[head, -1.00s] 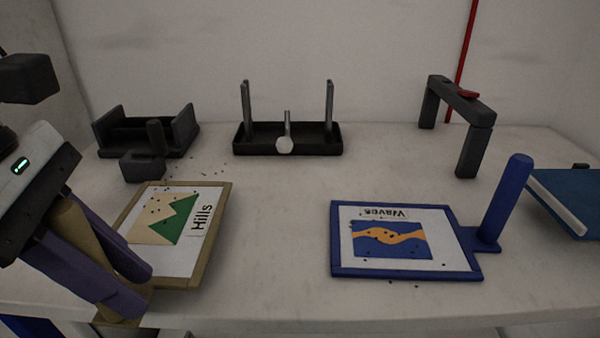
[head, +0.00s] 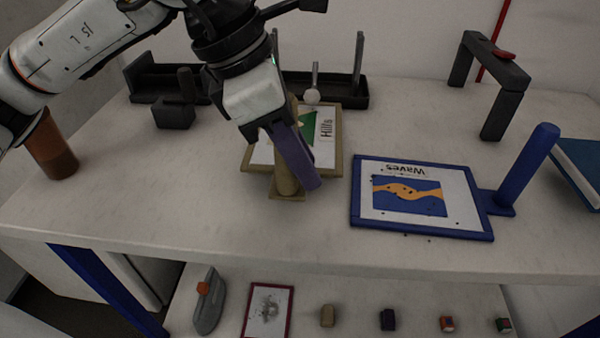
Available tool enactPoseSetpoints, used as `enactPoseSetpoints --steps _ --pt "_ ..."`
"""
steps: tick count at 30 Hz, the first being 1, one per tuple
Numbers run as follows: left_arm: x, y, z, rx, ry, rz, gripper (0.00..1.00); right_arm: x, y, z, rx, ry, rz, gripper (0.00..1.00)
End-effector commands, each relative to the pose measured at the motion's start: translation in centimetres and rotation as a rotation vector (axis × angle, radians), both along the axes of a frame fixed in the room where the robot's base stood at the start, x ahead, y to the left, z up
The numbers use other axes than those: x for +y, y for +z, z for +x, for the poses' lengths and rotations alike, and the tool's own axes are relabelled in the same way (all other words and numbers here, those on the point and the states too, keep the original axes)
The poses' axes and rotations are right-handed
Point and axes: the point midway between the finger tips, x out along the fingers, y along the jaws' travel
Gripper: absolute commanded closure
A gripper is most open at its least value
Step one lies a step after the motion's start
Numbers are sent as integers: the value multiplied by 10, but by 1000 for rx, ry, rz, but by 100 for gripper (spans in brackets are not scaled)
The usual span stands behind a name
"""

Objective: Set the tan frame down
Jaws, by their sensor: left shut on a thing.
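The tan frame (head: 323,152) carries a "Hills" picture with a green shape, and its upright tan handle (head: 284,178) is at the near side. My left gripper (head: 296,172), with purple fingers, is shut on that handle from above. The arm and gripper hide the frame's left and middle parts. The frame is over the table's middle, in front of the black tray with metal posts (head: 355,92). I cannot tell whether it touches the tabletop. My right gripper is not in view.
The blue "Waves" frame (head: 364,228) with a blue handle lies close to the right. A dark block (head: 174,115) and a brown cup (head: 52,150) stand left. A dark arch (head: 505,80) stands back right. The table (head: 180,205) is bare at front left.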

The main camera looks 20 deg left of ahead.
Motion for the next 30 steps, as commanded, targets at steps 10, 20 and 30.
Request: enactPoseSetpoints --steps 10,20,30 --pt "1 -34 -2 0 -2 -1 100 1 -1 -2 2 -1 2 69" --pt "1 -38 -2 2 -2 0 68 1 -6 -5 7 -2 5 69" --pt "1 -37 -2 2 -2 0 59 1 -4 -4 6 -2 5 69"
